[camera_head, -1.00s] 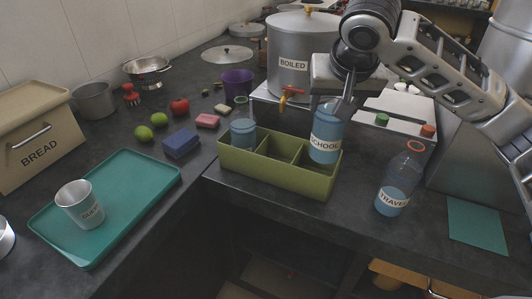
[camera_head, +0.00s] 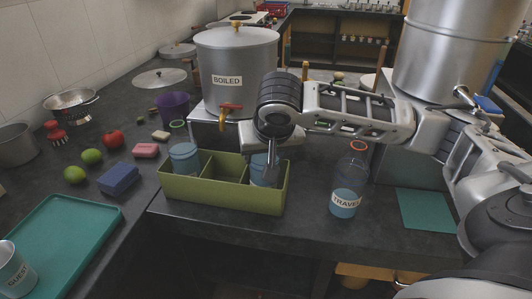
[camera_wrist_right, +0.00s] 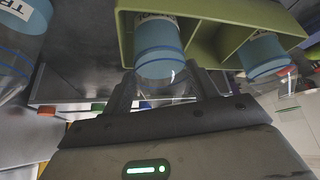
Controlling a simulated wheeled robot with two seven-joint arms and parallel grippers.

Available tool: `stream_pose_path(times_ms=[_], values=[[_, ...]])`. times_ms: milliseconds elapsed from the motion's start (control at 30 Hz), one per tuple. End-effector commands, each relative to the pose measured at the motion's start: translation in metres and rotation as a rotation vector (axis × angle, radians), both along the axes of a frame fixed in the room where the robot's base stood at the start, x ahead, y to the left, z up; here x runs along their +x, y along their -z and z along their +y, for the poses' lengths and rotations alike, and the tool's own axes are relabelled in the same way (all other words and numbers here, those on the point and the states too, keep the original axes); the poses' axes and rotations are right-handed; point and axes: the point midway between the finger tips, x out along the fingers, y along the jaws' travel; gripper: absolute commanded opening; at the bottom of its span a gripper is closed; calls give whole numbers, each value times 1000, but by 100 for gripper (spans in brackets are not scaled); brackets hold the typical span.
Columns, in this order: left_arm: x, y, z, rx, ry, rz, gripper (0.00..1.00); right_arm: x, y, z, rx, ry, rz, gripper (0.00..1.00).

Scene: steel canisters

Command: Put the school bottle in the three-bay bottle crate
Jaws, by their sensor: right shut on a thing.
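The school bottle (camera_head: 258,172), with blue contents, stands in the right bay of the green three-bay crate (camera_head: 222,194). The crate's front wall hides its base, and my right gripper partly covers it. My right gripper (camera_head: 271,178) points down over that bay and is shut on the bottle's upper part. In the right wrist view the bottle (camera_wrist_right: 158,42) is between the fingers (camera_wrist_right: 163,82), beside the crate wall (camera_wrist_right: 215,12). A second blue bottle (camera_head: 183,158) with a green ring stands in the left bay. The middle bay looks empty. My left gripper is not in view.
The travel bottle (camera_head: 345,198) stands on the counter right of the crate. Behind is the large boiled canister (camera_head: 240,75) with a tap. A teal tray (camera_head: 62,240) with a guest cup (camera_head: 14,272) lies at left. A teal mat (camera_head: 425,209) lies at right.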

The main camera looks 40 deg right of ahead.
Motion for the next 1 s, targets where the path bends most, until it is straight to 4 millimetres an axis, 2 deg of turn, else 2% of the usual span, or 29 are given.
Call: stream_pose_path(times_ms=[200, 233, 300, 667, 767, 1000], values=[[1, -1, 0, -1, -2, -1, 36, 1, 0, 0, 0, 0, -3, 0], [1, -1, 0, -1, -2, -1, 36, 0, 2, 0, 0, 0, 0, 62], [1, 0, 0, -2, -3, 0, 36, 0, 1, 0, 0, 0, -1, 81], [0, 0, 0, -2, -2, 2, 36, 0, -4, 1, 1, -1, -3, 81], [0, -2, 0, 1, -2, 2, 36, -5, -15, 4, 1, -2, -5, 81], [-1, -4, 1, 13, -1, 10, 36, -28, -60, 15, 0, -4, -6, 81]])
